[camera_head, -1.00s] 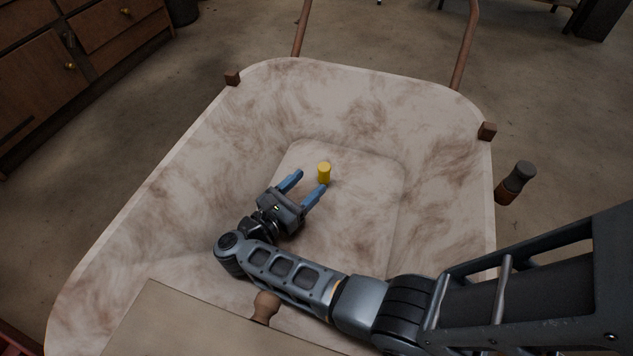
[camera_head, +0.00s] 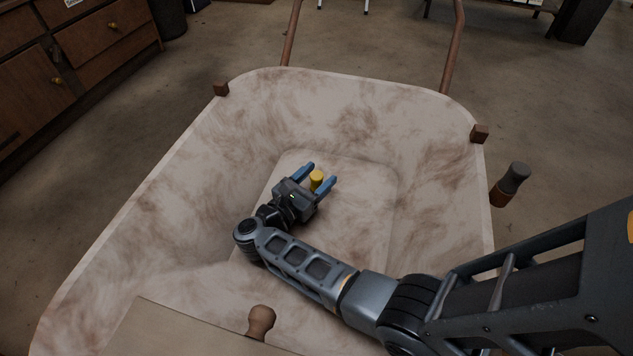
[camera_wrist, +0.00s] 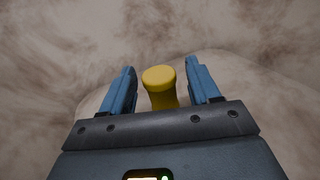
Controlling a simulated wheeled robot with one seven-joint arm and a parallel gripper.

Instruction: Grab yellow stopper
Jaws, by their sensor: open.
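The yellow stopper (camera_head: 316,180) stands upright on the floor of a pale, brown-stained wheelbarrow-like basin (camera_head: 350,110). My gripper (camera_head: 320,174) is down inside the basin with its two blue fingers open on either side of the stopper. In the wrist view the yellow stopper (camera_wrist: 159,86) shows between the blue fingers of my gripper (camera_wrist: 160,80), with a gap on both sides. Its lower part is hidden behind the gripper body.
The basin's sloping walls surround my gripper. A tan board (camera_head: 170,335) and a brown wooden knob (camera_head: 261,321) are at the near edge. A dark-topped handle (camera_head: 512,182) is outside the right rim. A wooden cabinet (camera_head: 70,60) stands at the upper left.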

